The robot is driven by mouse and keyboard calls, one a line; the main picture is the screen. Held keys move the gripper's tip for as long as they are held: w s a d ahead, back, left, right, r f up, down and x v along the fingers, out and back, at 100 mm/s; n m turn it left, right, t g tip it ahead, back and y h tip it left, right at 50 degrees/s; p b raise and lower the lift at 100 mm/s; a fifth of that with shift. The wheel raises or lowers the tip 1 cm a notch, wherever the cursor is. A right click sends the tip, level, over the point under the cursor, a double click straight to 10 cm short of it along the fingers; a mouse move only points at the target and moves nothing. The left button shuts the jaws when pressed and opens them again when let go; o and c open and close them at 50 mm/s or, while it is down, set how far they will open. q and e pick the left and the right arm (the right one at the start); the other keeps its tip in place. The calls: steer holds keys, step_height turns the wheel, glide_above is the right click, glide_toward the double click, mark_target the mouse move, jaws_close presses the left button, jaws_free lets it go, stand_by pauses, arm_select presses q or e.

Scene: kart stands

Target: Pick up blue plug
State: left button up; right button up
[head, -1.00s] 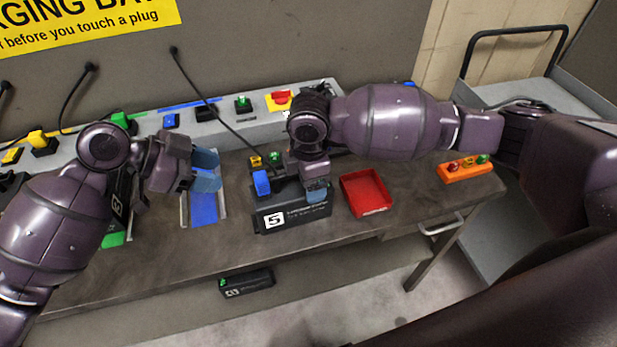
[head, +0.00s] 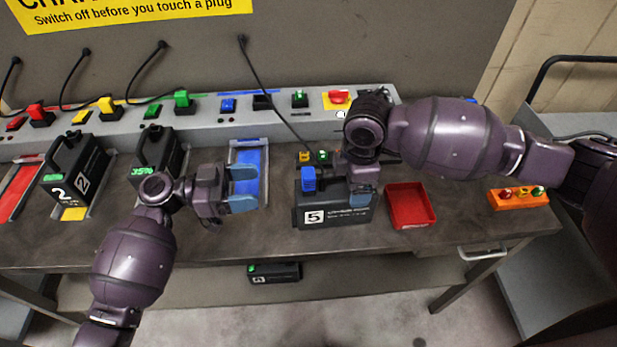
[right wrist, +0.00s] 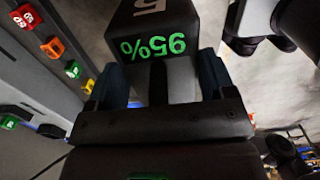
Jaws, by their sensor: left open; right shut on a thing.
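The blue plug (head: 308,179) stands upright at the left end of the top of the black number 5 battery (head: 332,216). A black cable hangs from the wall toward it; its lower end is partly hidden. My right gripper (head: 361,192) is shut on the battery's handle, just right of the plug. The right wrist view shows its fingers (right wrist: 166,82) on both sides of the handle, behind the green 95% display (right wrist: 153,47). The plug cannot be made out there. My left gripper (head: 243,188) is open and empty, left of the plug, over the front of the blue slot (head: 250,158).
A red tray (head: 410,206) and an orange block with buttons (head: 517,198) lie to the right. The number 2 battery (head: 75,178) and a 35% battery (head: 158,160) stand at left. A grey socket strip (head: 207,125) runs behind. Bare table lies in front.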

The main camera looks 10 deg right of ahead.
mark_target(309, 177)
arm_select(q)
steer(key=shift+w+d+r, duration=0.1)
steer(key=shift+w+d, duration=0.05)
steer(key=shift+d, duration=1.85)
steer(key=shift+w+d+f, duration=0.1)
steer(key=shift+w+d, duration=0.05)
steer(key=shift+d, duration=1.9)
steer(key=shift+w+d+r, duration=0.1)
steer(key=shift+w+d, duration=0.05)
steer(key=shift+d, duration=1.85)
steer(key=shift+c, duration=0.2)
steer(key=c, duration=1)
